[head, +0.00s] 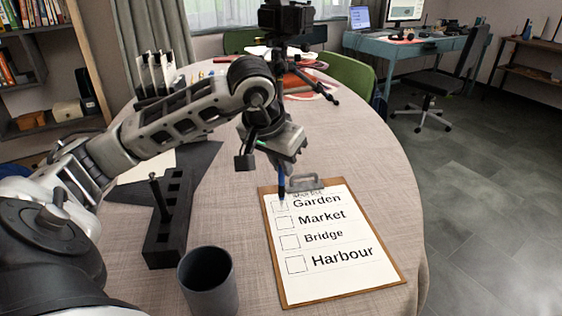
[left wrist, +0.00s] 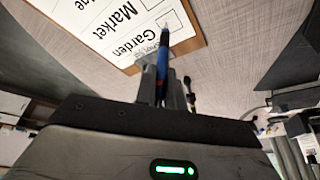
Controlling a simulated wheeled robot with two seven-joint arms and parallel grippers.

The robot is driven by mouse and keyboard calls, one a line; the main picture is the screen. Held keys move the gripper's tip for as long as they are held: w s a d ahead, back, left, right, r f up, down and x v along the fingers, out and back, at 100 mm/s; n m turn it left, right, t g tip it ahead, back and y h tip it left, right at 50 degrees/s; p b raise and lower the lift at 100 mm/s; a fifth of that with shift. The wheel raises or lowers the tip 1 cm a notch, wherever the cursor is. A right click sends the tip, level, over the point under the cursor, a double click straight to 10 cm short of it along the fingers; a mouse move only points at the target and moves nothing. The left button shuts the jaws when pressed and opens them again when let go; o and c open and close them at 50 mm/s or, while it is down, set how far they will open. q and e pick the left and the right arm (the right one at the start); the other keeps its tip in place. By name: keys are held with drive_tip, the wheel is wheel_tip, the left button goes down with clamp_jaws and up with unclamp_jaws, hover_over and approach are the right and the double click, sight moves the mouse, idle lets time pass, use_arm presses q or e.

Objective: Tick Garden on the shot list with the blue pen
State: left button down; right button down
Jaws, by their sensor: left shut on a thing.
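The shot list (head: 340,274) is a white sheet on a brown clipboard with a grey clip (head: 305,183), lying on the table. Its lines read Garden, Market, Bridge and Harbour, each with a square box on the left. The Market, Bridge and Harbour boxes look empty. My left gripper (head: 281,172) is shut on the blue pen (left wrist: 162,58) above the top left of the list. The pen points down at the Garden box (head: 279,206), partly covering it. Whether its tip touches the paper I cannot tell. My right gripper is out of view.
A dark grey cup (head: 208,283) and a black slotted holder (head: 167,222) stand left of the clipboard on the round table (head: 385,165). A black tripod with a camera (head: 287,20) stands behind. The table right of the clipboard is clear.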

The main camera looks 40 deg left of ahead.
use_arm(q)
drive_tip(key=shift+w+d, duration=0.1)
drive_tip(key=shift+w, duration=0.05)
idle(0.4)
drive_tip(key=shift+s+a+b, duration=0.2)
drive_tip(key=shift+s+b, duration=0.1)
drive_tip(key=shift+b, duration=0.05)
idle(0.5)
drive_tip(key=shift+s+a, duration=0.1)
drive_tip(key=shift+s, duration=0.05)
idle(0.4)
idle(0.9)
drive_tip(key=shift+w+d, duration=0.3)
drive_tip(key=shift+w, duration=0.05)
idle(0.4)
drive_tip(key=shift+w, duration=0.1)
